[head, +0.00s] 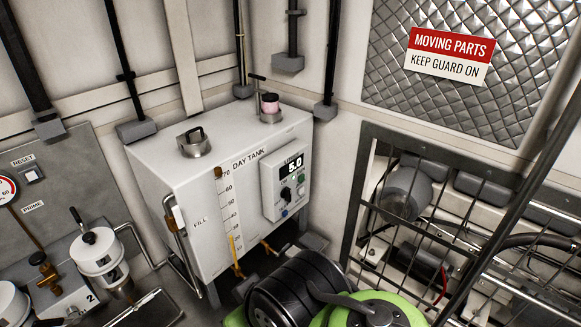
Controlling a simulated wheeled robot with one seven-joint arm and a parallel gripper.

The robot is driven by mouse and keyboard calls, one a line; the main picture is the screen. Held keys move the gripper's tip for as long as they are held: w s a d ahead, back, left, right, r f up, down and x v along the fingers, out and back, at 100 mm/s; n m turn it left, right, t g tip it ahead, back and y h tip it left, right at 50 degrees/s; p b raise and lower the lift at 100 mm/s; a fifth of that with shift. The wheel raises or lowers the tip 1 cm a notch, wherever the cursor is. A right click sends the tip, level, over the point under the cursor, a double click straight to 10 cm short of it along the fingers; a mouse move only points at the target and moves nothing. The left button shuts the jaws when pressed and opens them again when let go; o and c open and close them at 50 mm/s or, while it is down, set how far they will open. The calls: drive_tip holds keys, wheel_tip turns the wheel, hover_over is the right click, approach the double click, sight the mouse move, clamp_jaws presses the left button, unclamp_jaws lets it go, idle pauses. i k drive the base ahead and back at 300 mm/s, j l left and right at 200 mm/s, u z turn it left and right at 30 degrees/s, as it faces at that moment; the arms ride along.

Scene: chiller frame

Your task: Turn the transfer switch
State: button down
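The white day tank (155,165) stands in the corner, with a small grey control box (272,205) on its front right face. The knob's exact pointing direction is unclear. My gripper is not in view, and no contact with the knob is visible.
My green and black arm parts fill the bottom centre, below the tank. A barred guard (356,200) with machinery behind it stands at right. A warning sign (447,56) hangs above.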

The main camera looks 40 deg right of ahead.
sight(286, 194)
drive_tip(key=z, duration=1.25)
drive_tip(key=i+l+u, duration=0.15)
drive_tip(key=u, duration=0.3)
drive_tip(key=i+l+u, duration=0.1)
drive_tip(key=u, duration=0.35)
drive_tip(key=l+u, duration=0.25)
drive_tip(key=u, duration=0.2)
drive_tip(key=i, duration=0.05)
